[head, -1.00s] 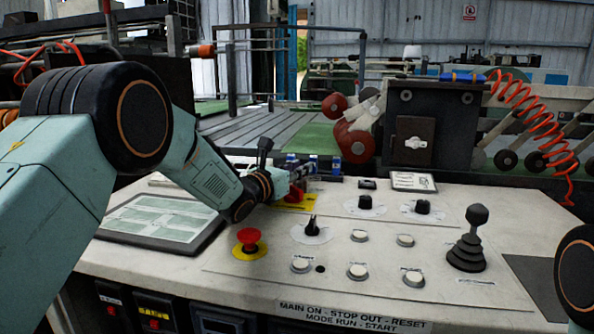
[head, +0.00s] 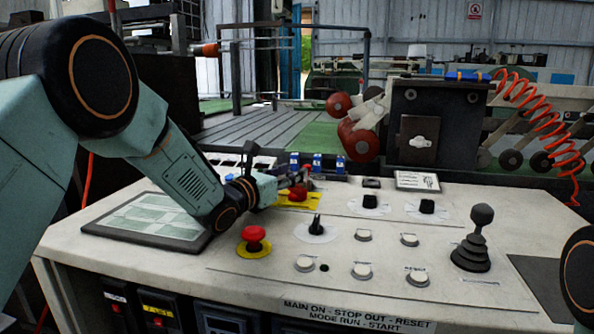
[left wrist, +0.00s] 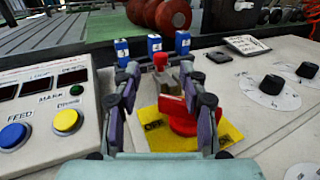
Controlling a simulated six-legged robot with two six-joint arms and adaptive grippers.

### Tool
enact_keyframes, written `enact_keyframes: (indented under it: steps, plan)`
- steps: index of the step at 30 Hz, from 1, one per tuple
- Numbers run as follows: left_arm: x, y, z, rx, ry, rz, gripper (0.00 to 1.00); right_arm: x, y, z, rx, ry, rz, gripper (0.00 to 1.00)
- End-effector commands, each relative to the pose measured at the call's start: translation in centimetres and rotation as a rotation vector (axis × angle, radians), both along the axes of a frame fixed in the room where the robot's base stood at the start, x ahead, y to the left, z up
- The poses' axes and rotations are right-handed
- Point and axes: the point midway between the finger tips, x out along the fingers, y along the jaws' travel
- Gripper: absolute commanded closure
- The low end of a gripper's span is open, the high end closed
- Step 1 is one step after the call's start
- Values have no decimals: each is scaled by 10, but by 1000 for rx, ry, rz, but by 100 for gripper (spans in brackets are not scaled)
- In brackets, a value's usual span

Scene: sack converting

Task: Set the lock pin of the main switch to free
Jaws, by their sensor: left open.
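The main switch is a red rotary handle (left wrist: 184,116) on a yellow plate (left wrist: 154,136) marked OFF; it also shows in the head view (head: 296,194). Just behind it stands a small pin with a red cap (left wrist: 160,60), which looks like the lock pin. My left gripper (left wrist: 160,74) is open and empty above the switch. In the left wrist view its fingertips lie on either side of the pin's post; I cannot tell if they touch it. In the head view the left gripper (head: 298,179) partly hides this spot. My right gripper is out of view.
Blue padlock-like blocks (left wrist: 154,43) stand behind the pin. A button box (left wrist: 45,110) is close on the left. A red stop button (head: 254,236), black knobs (head: 369,202) and a joystick (head: 477,238) stand on the panel.

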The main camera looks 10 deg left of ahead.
Motion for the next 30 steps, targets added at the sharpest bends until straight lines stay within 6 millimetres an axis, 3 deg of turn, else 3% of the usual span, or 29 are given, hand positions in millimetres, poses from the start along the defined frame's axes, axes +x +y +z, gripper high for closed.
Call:
enact_keyframes:
  steps: [7, 20, 30]
  plan:
    - [-20, 8, 0, -1, -1, 0, 57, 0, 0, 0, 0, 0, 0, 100]
    - [-22, 9, 3, 0, 0, 0, 57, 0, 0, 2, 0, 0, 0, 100]
    - [-22, 9, 54, 0, -1, 0, 57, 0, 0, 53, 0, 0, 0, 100]
